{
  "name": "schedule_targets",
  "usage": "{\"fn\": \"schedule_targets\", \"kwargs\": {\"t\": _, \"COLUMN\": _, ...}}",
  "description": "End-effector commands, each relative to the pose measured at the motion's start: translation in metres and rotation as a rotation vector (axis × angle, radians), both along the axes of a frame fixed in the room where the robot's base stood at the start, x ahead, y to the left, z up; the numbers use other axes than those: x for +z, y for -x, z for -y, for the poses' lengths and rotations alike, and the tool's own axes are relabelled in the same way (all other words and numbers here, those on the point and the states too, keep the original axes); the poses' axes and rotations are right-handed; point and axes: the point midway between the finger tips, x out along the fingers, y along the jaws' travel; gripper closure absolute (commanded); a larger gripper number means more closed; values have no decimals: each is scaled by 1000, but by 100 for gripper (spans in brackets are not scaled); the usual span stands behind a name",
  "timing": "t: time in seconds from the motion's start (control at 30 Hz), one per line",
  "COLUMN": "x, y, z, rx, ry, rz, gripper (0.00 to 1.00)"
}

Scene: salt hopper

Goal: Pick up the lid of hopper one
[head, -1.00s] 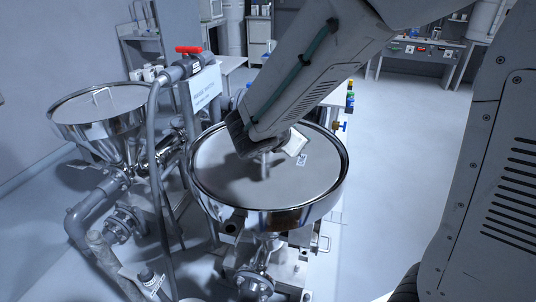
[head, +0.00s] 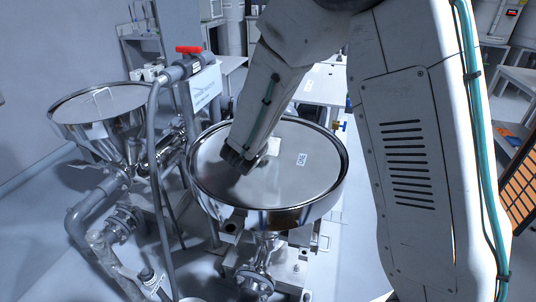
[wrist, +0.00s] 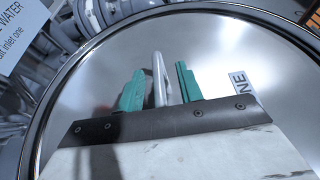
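The lid of hopper one (head: 300,185) is a flat grey metal disc marked "ONE", and it lies on the round steel hopper (head: 275,219). In the wrist view the lid (wrist: 220,60) fills most of the picture. Its pale upright handle (wrist: 159,80) stands between the two green fingertips of my gripper (wrist: 160,88). A gap shows on each side of the handle, so the gripper is open around it and not clamped. In the head view my gripper (head: 238,160) is low over the left part of the lid and the handle is hidden.
A second hopper with its own handled lid (head: 100,104) stands to the left. A grey hose, a red-handled valve (head: 189,49) and a sign (head: 205,88) stand between the hoppers. Pipes run below. Tables stand behind.

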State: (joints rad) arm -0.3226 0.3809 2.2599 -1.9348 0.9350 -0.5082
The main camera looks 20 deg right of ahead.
Motion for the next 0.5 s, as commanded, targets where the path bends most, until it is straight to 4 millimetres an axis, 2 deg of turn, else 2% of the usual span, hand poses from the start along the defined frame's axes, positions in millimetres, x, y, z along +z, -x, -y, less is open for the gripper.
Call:
{"fn": "schedule_targets", "kwargs": {"t": 0.2, "x": 0, "y": -1, "z": 1, "rx": 1, "ry": 0, "rz": 2, "gripper": 64}}
{"fn": "schedule_targets", "kwargs": {"t": 0.23, "x": 0, "y": -1, "z": 1, "rx": 1, "ry": 0, "rz": 2, "gripper": 69}}
{"fn": "schedule_targets", "kwargs": {"t": 0.33, "x": 0, "y": -1, "z": 1, "rx": 0, "ry": 0, "rz": 1, "gripper": 97}}
{"fn": "schedule_targets", "kwargs": {"t": 0.37, "x": 0, "y": -1, "z": 1, "rx": 0, "ry": 0, "rz": 1, "gripper": 100}}
{"fn": "schedule_targets", "kwargs": {"t": 0.5, "x": 0, "y": -1, "z": 1, "rx": 0, "ry": 0, "rz": 1, "gripper": 100}}
